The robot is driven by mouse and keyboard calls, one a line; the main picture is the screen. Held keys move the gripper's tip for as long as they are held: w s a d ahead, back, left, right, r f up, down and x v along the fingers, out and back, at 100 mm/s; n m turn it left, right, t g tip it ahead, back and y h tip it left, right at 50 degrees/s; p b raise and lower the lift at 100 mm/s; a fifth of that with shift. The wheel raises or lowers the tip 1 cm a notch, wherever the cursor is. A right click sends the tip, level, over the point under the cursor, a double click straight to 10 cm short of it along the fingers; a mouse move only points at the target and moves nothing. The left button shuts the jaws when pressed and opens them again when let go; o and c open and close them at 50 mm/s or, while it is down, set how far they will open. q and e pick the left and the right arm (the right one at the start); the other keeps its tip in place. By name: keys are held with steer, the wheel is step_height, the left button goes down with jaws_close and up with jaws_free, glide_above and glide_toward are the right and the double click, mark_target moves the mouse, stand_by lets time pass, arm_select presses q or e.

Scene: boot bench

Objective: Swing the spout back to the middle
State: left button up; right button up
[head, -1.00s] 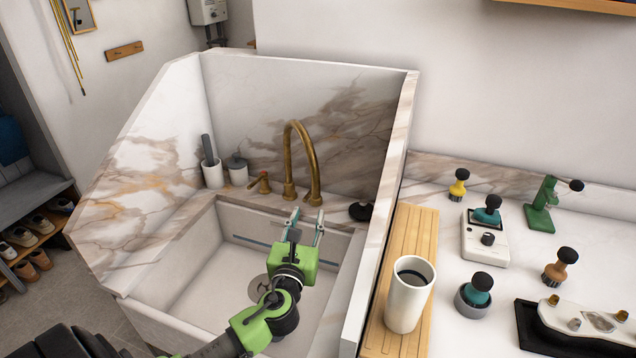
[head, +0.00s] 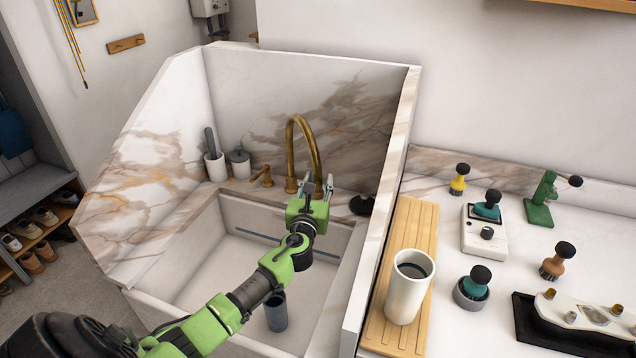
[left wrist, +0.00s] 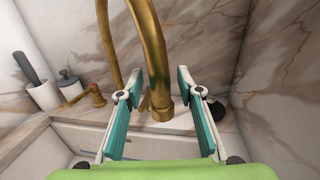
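The brass spout (head: 303,122) rises from its base at the back of the sink and arcs over to the right of that base in the head view. My left gripper (head: 318,184) is at its hanging end. In the left wrist view, the spout (left wrist: 150,50) hangs down between the two teal-padded fingers of the left gripper (left wrist: 158,88). The fingers are open, with gaps visible on both sides of the spout's end. The brass tap handle (head: 264,174) is left of the spout. My right gripper is in neither view.
Marble walls surround the sink (head: 215,262). A dark cup (head: 276,312) stands in the basin beside my arm. Grey containers (head: 239,163) are on the left ledge, a black object (head: 361,205) on the right. A white cup (head: 408,290) stands on the slatted board (head: 418,225).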

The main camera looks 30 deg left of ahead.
arm_select(q)
steer(key=shift+r, duration=0.1)
jaws_close()
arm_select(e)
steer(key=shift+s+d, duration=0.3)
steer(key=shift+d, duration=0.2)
arm_select(q)
steer(key=shift+s, duration=0.1)
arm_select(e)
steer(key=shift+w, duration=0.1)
